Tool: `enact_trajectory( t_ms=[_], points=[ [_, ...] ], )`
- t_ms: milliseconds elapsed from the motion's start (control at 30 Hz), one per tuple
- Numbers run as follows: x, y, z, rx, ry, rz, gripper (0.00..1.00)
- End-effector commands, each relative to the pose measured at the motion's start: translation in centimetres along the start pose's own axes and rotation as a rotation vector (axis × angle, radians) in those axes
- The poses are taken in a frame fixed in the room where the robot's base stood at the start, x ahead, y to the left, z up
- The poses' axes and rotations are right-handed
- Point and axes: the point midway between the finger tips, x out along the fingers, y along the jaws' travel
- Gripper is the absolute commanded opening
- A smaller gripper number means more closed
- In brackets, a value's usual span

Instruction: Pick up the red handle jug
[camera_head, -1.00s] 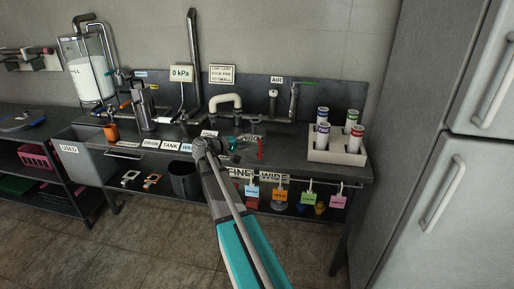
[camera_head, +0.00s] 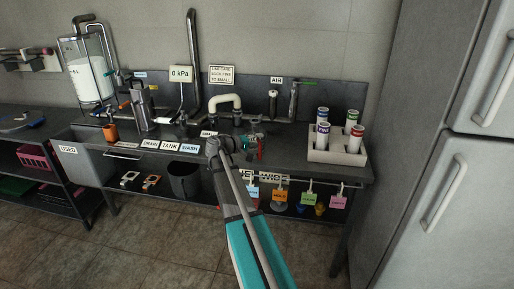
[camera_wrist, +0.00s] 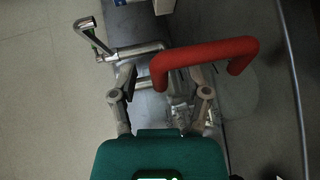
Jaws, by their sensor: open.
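The red handle (camera_wrist: 205,55) of the jug shows large in the wrist view, just ahead of my fingertips. What appears to be the clear jug body (camera_wrist: 238,95) is faint below and to the right of it. My gripper (camera_wrist: 162,88) is open, with one finger left of the handle's left end and the other below its middle. No grip on the handle shows. My wrist hides part of the jug there.
A rack of capped tubes (camera_head: 323,156) stands to the right on the bench (camera_head: 290,140). A metal pipe and tap (camera_wrist: 135,50) lie close to my left finger in the wrist view. Coloured tags (camera_head: 280,195) hang from a rail below. A tall grey cabinet (camera_head: 410,130) stands far right.

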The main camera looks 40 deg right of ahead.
Motion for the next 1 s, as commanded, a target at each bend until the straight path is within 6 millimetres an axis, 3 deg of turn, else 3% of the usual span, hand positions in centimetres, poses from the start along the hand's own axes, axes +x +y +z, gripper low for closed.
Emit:
enact_trajectory(
  t_ms=[633,900,967,1000],
  points=[
    [0.44,0.0,0.0,0.0,0.0,0.0,0.61],
    [0.43,0.0,-0.01,0.0,0.0,0.0,0.11],
    [0.43,0.0,-0.01,0.0,0.001,0.0,0.0],
    [0.43,0.0,-0.01,0.0,0.001,0.0,0.0]
  ],
)
